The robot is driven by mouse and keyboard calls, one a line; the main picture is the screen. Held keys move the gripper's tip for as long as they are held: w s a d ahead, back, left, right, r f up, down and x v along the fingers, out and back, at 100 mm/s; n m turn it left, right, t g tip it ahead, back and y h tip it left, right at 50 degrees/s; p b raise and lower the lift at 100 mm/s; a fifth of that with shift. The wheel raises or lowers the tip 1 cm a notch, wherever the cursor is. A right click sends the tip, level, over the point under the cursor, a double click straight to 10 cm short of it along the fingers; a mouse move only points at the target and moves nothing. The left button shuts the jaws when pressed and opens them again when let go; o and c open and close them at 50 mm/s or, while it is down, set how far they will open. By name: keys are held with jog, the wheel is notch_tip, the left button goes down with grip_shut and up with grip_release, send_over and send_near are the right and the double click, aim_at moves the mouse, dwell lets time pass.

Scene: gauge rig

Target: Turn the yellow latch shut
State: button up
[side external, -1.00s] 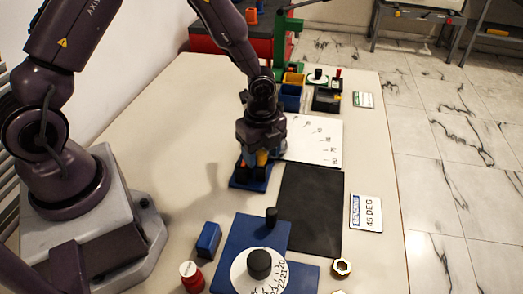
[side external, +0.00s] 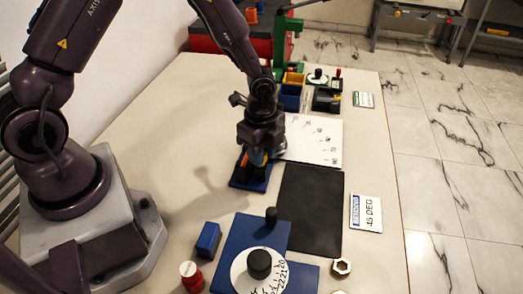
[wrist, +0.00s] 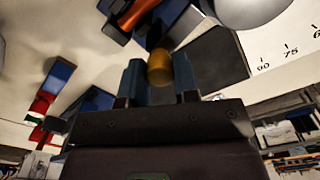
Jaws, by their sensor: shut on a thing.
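The yellow latch's ochre rounded end (wrist: 158,66) shows between the two dark fingers of my gripper (wrist: 158,82) in the wrist view. My gripper is shut on it. In the side view my gripper (side external: 254,163) points down over a small blue base (side external: 240,183). Only a small orange-yellow patch shows between the fingers there, so the latch's angle cannot be told. A white card with angle marks (side external: 315,135) lies just behind and right of the base; its marks 90 and 75 show in the wrist view.
A black mat (side external: 312,210) and a "45 DEG" card (side external: 366,214) lie to the right. A blue plate with a white dial (side external: 257,270), a blue block (side external: 208,240) and a red cylinder (side external: 192,276) stand in front. Several bins are behind. The table's left part is clear.

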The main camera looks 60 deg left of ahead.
jog(key=n, duration=1.1)
jog(key=shift+n, duration=2)
jog(key=o, duration=0.9)
notch_tip(320, 180, up, 13)
jog(key=shift+r, duration=0.1)
